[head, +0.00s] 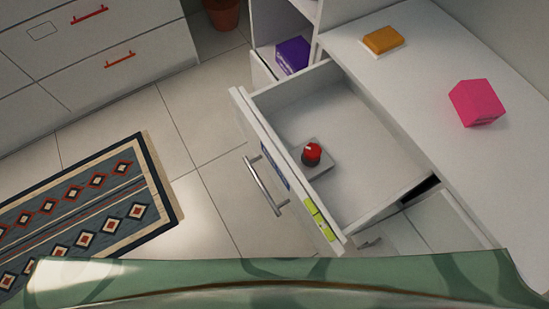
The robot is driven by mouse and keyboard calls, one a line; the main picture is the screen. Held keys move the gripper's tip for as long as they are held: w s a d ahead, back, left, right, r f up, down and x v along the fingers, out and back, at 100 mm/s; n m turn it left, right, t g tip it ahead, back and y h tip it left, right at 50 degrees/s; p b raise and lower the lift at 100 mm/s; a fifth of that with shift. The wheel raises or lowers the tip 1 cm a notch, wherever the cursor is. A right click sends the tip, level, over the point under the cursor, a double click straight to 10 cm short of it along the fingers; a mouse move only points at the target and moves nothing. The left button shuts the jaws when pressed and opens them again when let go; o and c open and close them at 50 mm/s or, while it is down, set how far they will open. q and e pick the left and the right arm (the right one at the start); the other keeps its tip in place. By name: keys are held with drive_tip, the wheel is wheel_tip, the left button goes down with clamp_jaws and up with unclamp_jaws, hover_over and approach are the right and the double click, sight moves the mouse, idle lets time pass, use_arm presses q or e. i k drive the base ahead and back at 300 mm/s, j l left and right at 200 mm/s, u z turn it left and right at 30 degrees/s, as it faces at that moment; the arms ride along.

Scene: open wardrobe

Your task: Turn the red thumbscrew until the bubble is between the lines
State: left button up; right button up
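A red knob, which looks like the red thumbscrew (312,153), stands on a small grey square plate (322,168) inside the open drawer (372,150), near the drawer's front wall. A dark base shows under the knob. A small light mark is on its top. Yellow-green pieces (318,219) sit on the drawer's front near its lower right end; I cannot tell whether they are a level vial. I can make out no bubble and no lines. Neither of my grippers is in view.
The drawer's front carries a metal bar handle (265,187). A white top (440,140) beside the drawer holds a pink box (477,103) and an orange item (383,39). A purple box (293,54) is in a compartment behind. A patterned rug (85,220) lies on the tiled floor.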

sight(312, 152)
drive_tip(key=k+l, duration=0.45)
drive_tip(key=k+u, duration=0.15)
drive_tip(key=k, duration=0.55)
drive_tip(key=k+j+u, duration=0.2)
drive_tip(key=k, duration=0.5)
drive_tip(key=k+l, duration=0.05)
